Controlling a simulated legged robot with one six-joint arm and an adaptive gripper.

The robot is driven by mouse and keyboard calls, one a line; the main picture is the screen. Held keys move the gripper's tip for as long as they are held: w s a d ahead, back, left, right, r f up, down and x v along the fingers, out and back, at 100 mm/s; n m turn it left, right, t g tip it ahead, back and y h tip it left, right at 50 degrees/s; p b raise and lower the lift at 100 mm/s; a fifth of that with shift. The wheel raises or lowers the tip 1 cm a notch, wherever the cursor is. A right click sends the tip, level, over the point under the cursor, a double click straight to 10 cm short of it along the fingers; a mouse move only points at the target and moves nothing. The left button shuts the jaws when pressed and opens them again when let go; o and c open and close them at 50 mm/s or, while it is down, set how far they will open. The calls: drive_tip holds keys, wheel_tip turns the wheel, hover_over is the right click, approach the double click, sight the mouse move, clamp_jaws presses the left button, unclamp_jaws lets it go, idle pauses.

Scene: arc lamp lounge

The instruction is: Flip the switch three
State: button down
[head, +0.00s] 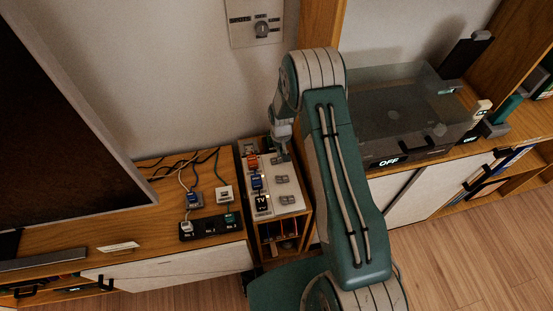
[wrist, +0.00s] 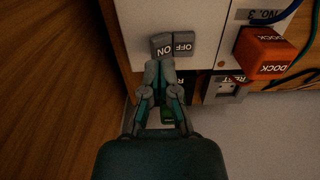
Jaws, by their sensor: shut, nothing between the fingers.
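In the wrist view, a grey rocker switch (wrist: 172,46) sits on a white panel (wrist: 205,18), with halves marked ON and OFF. A "NO. 3" label (wrist: 258,15) is on the panel to its right. My gripper (wrist: 160,66) is shut and empty, its fingertips right at the ON half; I cannot tell whether they touch it. I cannot tell which half is pressed in. In the head view, my gripper (head: 285,155) points down at the far end of the switch box, by the farthest of its grey switches (head: 280,161). My arm hides part of that area.
An orange DOCK plug (wrist: 265,52) sits right of the switch, with cables beyond. A wooden side (wrist: 50,70) stands close on the left. In the head view, a TV plug (head: 262,203), a power strip (head: 211,228) and a clear-lidded turntable (head: 410,115) flank the arm.

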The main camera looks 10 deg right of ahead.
sight(280, 158)
drive_tip(key=shift+f, duration=1.4)
idle(0.8)
drive_tip(key=shift+r, duration=3.55)
drive_tip(key=s+r+t, duration=0.1)
drive_tip(key=s+r, duration=0.3)
drive_tip(key=r, duration=1)
drive_tip(key=s+r+t, duration=0.2)
drive_tip(key=s+r, duration=0.3)
drive_tip(key=r, duration=0.8)
drive_tip(key=s+r+t, duration=0.1)
drive_tip(key=s+r, duration=0.4)
drive_tip(key=s, duration=0.5)
drive_tip(key=s+r+t, duration=0.1)
drive_tip(key=s+r, duration=0.5)
drive_tip(key=s, duration=0.5)
drive_tip(key=shift+s+t, duration=0.15)
drive_tip(key=shift+t, duration=0.15)
